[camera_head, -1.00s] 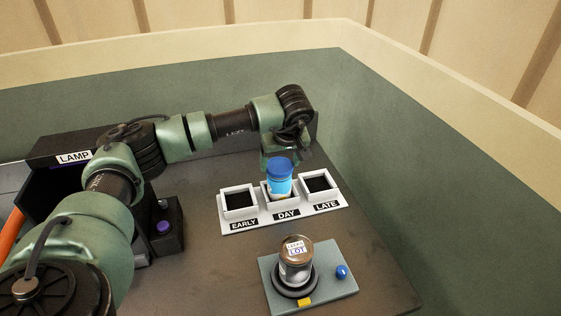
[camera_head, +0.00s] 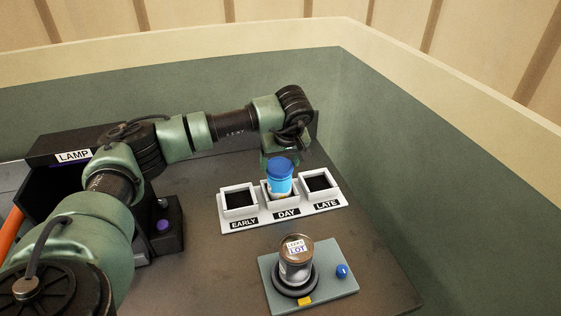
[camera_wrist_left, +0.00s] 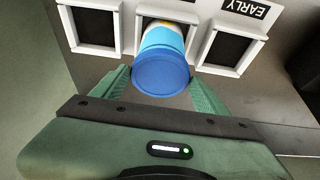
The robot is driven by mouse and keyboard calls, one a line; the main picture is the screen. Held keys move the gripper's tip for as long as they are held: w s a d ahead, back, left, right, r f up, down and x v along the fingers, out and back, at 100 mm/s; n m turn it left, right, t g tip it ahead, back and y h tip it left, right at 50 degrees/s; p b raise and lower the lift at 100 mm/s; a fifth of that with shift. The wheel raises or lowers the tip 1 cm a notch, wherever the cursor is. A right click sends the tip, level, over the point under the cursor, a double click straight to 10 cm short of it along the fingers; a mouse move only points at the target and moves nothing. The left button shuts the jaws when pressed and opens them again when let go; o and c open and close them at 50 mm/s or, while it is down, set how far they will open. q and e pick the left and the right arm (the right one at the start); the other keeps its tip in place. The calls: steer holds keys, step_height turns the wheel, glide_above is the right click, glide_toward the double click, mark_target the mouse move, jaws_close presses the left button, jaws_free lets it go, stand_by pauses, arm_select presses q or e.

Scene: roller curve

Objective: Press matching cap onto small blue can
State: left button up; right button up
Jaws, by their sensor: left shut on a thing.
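The small blue can (camera_head: 280,185) stands in the middle compartment, marked DAY, of a white tray (camera_head: 265,223). A darker blue cap (camera_head: 279,165) sits on its top. The wrist view shows the cap (camera_wrist_left: 160,74) with the can (camera_wrist_left: 164,41) beyond it. My left gripper (camera_wrist_left: 160,80) is shut on the can at its capped end, one green finger on each side. I cannot tell whether the fingers touch the cap or the can's body. The can's bottom is hidden in the compartment. My right gripper is not in view.
The EARLY and LATE compartments look empty. A dark LAMP box (camera_head: 75,145) is at left. Green walls bound the table.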

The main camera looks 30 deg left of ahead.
arm_select(q)
steer(key=shift+f, duration=0.35)
stand_by(0.3)
steer(key=o, duration=1.4)
steer(key=shift+c, duration=0.2)
steer(key=shift+r, duration=0.1)
steer(key=shift+r+p, duration=0.75)
steer(key=shift+r, duration=0.7)
step_height(320, 180, up, 7)
steer(key=p, duration=0.4)
